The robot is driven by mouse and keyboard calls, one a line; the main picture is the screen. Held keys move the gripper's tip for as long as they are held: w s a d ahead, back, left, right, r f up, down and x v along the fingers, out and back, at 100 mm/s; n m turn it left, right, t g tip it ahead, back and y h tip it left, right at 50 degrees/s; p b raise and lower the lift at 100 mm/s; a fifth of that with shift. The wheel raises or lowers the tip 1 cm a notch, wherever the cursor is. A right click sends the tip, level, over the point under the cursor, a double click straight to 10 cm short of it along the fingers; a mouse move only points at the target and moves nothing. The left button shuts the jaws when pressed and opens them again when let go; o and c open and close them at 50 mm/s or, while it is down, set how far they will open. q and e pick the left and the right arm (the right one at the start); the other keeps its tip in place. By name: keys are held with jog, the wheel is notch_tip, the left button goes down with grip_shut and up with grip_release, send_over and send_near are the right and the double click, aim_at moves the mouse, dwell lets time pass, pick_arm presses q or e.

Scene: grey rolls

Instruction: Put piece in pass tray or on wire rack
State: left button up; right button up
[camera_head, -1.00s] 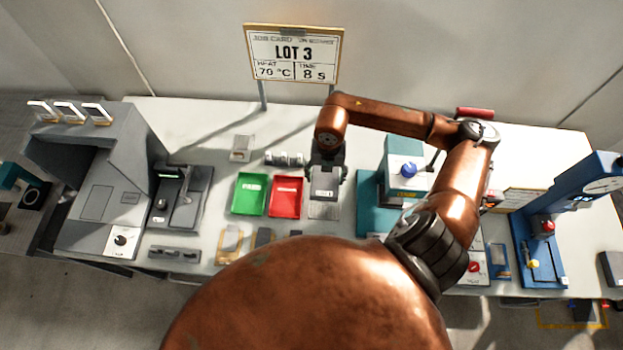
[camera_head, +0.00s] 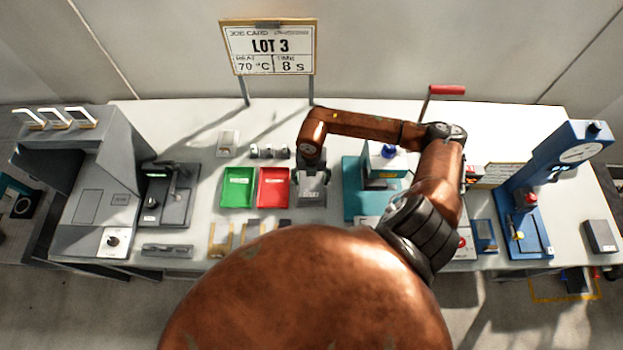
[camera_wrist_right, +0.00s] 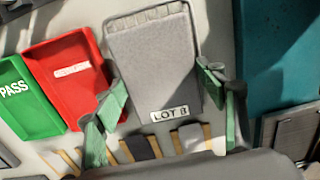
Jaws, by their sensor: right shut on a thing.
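My right gripper (camera_head: 311,186) is low over the bench, right of the red tray (camera_head: 273,188). The box also shows under the gripper in the head view (camera_head: 311,199). The green PASS tray (camera_head: 238,188) is left of the red one; both look empty. Small dark and grey pieces (camera_wrist_right: 140,147) lie among tan strips in front; I cannot tell whether these strips are the wire rack. My left gripper is out of view.
Several grey rolls (camera_head: 268,151) lie behind the trays. A teal machine (camera_head: 362,201) stands close right of the gripper, a blue press (camera_head: 522,225) farther right. A grey device (camera_head: 168,200) is left of the trays. The job card (camera_head: 268,50) stands behind.

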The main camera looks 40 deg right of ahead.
aim_at(312, 182)
jog(key=o, duration=0.9)
jog(key=shift+w+f, duration=0.1)
jog(key=shift+f, duration=0.1)
jog(key=shift+c, duration=0.2)
jog(key=o, duration=0.5)
jog(key=shift+s+r, duration=0.15)
jog(key=shift+s, duration=0.1)
jog(key=shift+c, duration=0.2)
jog(key=shift+w, duration=0.15)
jog(key=shift+r, duration=0.5)
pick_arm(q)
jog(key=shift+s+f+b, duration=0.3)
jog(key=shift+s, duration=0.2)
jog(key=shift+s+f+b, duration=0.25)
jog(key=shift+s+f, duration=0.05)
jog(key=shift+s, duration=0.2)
pick_arm(e)
notch_tip(312, 182, up, 11)
